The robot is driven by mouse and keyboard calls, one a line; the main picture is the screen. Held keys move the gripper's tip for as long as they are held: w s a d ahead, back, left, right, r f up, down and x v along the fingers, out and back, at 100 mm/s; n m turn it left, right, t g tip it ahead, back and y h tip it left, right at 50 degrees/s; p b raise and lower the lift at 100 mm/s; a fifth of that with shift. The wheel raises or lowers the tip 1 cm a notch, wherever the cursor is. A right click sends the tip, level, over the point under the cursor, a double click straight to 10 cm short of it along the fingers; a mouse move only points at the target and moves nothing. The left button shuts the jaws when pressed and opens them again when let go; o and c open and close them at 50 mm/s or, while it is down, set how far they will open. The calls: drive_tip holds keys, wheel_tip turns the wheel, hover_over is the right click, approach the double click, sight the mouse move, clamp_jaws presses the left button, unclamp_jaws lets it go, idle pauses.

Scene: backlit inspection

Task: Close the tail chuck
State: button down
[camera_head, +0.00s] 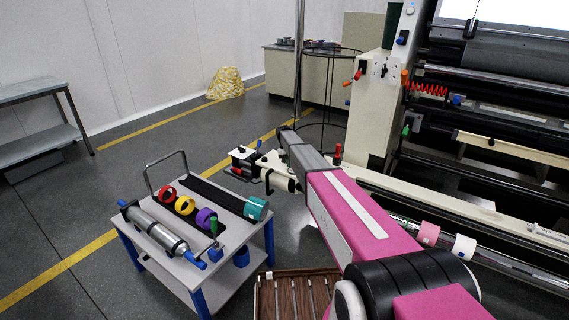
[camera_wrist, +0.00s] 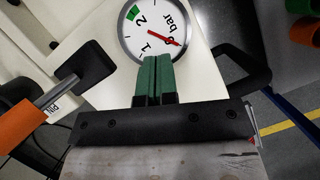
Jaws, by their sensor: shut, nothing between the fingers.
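In the wrist view, my gripper (camera_wrist: 155,62) is shut and empty, its two green fingers side by side. Its tips overlap the lower edge of a round pressure gauge (camera_wrist: 150,22) marked "bar"; I cannot tell whether they touch it. The gauge sits on a cream body (camera_wrist: 98,50). A black paddle (camera_wrist: 90,62) on a grey rod with an orange end (camera_wrist: 22,130) is at left, near a "PIN" label. A black loop (camera_wrist: 248,62) is at right. I cannot tell which part is the tail chuck.
A cart (camera_head: 190,262) with coloured rings, a grey cylinder and a teal roll stands at left. A slatted wooden rack (camera_head: 295,297) is at bottom centre. The large machine (camera_head: 378,110) with rollers fills the right. Open floor lies at far left.

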drive_tip(key=s+d, duration=1.7)
drive_tip(key=d, duration=0.4)
drive_tip(key=shift+s+d+f, duration=0.15)
drive_tip(key=shift+d+f, duration=0.1)
drive_tip(key=shift+f, duration=0.05)
